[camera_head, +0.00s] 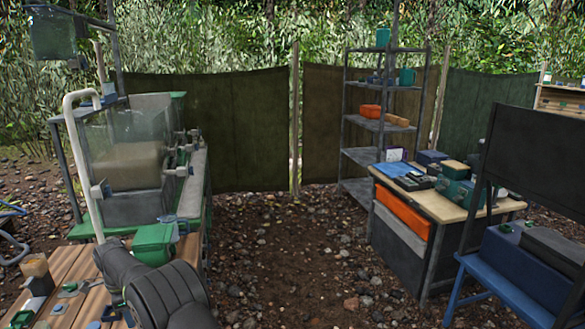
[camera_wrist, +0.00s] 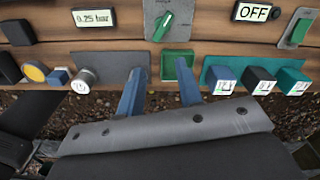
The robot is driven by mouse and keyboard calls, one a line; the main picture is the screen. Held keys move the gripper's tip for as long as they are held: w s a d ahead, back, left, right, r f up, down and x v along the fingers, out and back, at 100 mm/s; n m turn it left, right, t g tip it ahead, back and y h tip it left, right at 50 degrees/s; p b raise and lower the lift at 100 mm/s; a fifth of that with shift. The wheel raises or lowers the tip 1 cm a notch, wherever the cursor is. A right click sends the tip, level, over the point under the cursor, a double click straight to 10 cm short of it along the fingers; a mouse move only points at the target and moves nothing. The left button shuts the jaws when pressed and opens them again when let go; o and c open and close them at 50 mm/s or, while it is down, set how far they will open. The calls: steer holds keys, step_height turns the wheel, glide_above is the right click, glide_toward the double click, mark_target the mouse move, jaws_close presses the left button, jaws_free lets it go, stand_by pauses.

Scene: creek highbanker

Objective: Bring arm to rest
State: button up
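My gripper (camera_wrist: 160,72) shows in the wrist view as two blue fingers standing apart, with nothing held between them. The fingers point toward a wooden control panel (camera_wrist: 110,47). A small green square tray (camera_wrist: 178,66) lies just beyond the right finger. I cannot tell whether the fingers touch anything. In the head view my dark arm reaches in from the bottom left over a plank bench (camera_head: 75,300); the gripper itself cannot be made out there.
The panel holds a "0.25 bar" display (camera_wrist: 94,17), a green rotary switch (camera_wrist: 166,20), an "OFF" display (camera_wrist: 255,12) and a yellow button (camera_wrist: 36,71). A clear-walled tank (camera_head: 125,160) stands beyond my arm. The gravel ground (camera_head: 300,250) between the benches is clear.

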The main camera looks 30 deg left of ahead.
steer(key=w+d+r+n, duration=0.3)
steer(key=d+r+n, duration=0.5)
steer(key=n, duration=0.4)
steer(key=shift+d+r+n, duration=0.3)
steer(key=shift+r+n, duration=0.05)
steer(key=shift+n, duration=0.05)
stand_by(0.6)
steer(key=s+a+f+n, duration=0.1)
steer(key=a+f+n, duration=0.2)
steer(key=f+n, duration=0.1)
steer(key=s+a+f+n, duration=0.1)
steer(key=a+f+n, duration=0.2)
steer(key=n, duration=0.2)
steer(key=s+a+f+n, duration=0.2)
steer(key=a+f+n, duration=0.2)
steer(key=n, duration=0.1)
steer(key=shift+a+f, duration=0.1)
steer(key=shift+f, duration=4.45)
